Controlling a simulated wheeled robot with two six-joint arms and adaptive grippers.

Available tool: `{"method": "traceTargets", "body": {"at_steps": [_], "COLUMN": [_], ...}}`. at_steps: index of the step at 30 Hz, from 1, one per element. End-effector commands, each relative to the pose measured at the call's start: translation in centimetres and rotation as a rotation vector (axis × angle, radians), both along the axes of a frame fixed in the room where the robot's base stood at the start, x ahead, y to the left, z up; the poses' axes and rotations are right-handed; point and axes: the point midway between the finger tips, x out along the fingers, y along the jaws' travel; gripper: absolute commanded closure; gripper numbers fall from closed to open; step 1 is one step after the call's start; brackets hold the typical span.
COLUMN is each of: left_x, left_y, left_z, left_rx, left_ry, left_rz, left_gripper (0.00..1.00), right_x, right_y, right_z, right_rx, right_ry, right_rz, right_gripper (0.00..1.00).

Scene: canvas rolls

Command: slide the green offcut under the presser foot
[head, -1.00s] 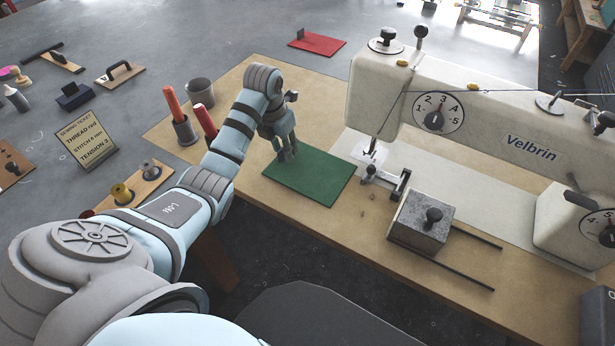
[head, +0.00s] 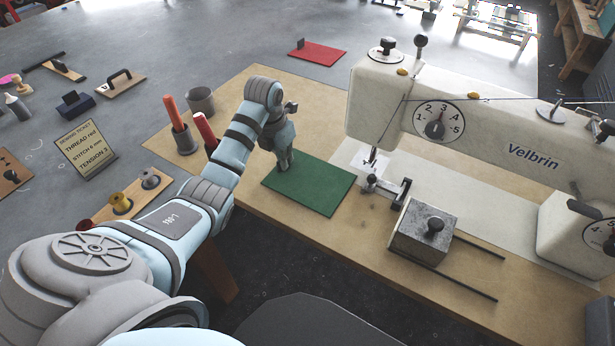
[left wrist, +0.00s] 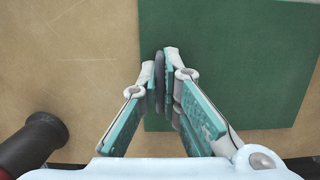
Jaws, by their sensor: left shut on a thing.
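The green offcut (head: 320,190) lies flat on the tan table, to the left of the sewing machine's presser foot (head: 371,167). Its right edge is a little short of the foot. My left gripper (head: 284,165) points down at the offcut's left part. In the left wrist view the offcut (left wrist: 245,70) lies under my left gripper (left wrist: 160,80), whose fingertips are shut on a thin dark grey tab (left wrist: 159,72) at the offcut's left edge. The fingers hide most of the tab. My right gripper is out of view.
A metal block with a knob (head: 424,232) sits right of the offcut beside dark rails. A small clamp-like guide (head: 398,192) stands near the foot. Bare table lies behind the offcut.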

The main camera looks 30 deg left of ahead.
Motion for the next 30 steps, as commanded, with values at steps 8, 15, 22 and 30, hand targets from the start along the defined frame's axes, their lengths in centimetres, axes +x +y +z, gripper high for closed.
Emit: {"method": "traceTargets", "body": {"at_steps": [8,15,22,30], "left_x": [0.01,0.01,0.0,0.83], "left_y": [0.0,0.0,0.0,-0.23], "left_z": [0.01,0.1,0.03,-0.15], "left_rx": [0.0,0.0,0.001,-0.001], "left_ry": [0.0,0.0,0.0,-0.002], "left_rz": [0.0,0.003,0.012,0.012], "left_gripper": [1.0,1.0,1.0,1.0], "right_x": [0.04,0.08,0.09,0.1], "right_y": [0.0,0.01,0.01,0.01], "right_z": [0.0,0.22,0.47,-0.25], "right_rx": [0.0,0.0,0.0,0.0], "right_ry": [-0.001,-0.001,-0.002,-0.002], "right_rz": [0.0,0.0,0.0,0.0], "right_gripper": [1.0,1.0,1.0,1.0]}}
